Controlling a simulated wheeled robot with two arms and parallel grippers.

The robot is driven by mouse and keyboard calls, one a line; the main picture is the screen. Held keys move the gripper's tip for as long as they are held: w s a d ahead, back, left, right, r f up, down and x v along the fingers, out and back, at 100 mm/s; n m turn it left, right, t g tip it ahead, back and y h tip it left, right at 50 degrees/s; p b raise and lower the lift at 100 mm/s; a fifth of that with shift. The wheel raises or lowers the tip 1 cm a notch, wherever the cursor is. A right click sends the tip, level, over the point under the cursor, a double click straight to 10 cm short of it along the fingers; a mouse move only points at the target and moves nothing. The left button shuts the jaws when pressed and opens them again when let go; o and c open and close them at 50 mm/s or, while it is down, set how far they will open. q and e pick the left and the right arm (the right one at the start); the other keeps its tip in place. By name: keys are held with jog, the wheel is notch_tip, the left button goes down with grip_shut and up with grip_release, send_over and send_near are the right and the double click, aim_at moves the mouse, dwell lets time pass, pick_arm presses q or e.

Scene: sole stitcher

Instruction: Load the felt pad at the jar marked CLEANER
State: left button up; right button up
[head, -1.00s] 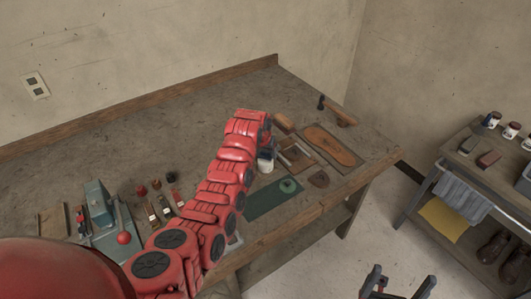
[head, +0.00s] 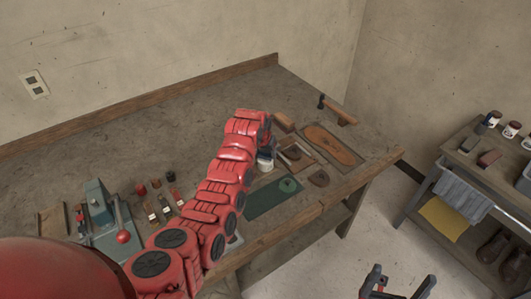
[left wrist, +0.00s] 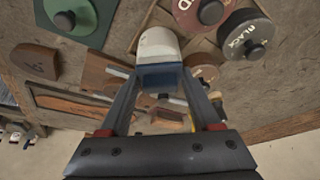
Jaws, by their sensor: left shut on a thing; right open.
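My left gripper (left wrist: 157,90) is shut on the felt pad, gripping its blue part. The pad's rounded white end (left wrist: 158,44) points away from the fingers. In the head view the white pad (head: 265,161) hangs below my left gripper (head: 266,142) over the bench. In the left wrist view a green knobbed lid (left wrist: 72,18), a dark red lid (left wrist: 203,12) and a black lid (left wrist: 246,36) marked BLACK lie beyond. I cannot read CLEANER on any of them. My right gripper (head: 398,284) is open and empty, low at the bottom of the head view.
A green mat (head: 262,203) lies at the bench's front edge. A leather sole (head: 332,145) and a hammer (head: 338,112) are to the right. A grey-green press (head: 101,212) and small bottles stand left. My left arm hides part of the bench.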

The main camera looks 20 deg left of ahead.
aim_at(266, 151)
pick_arm(q)
jog(key=shift+r, duration=3.4)
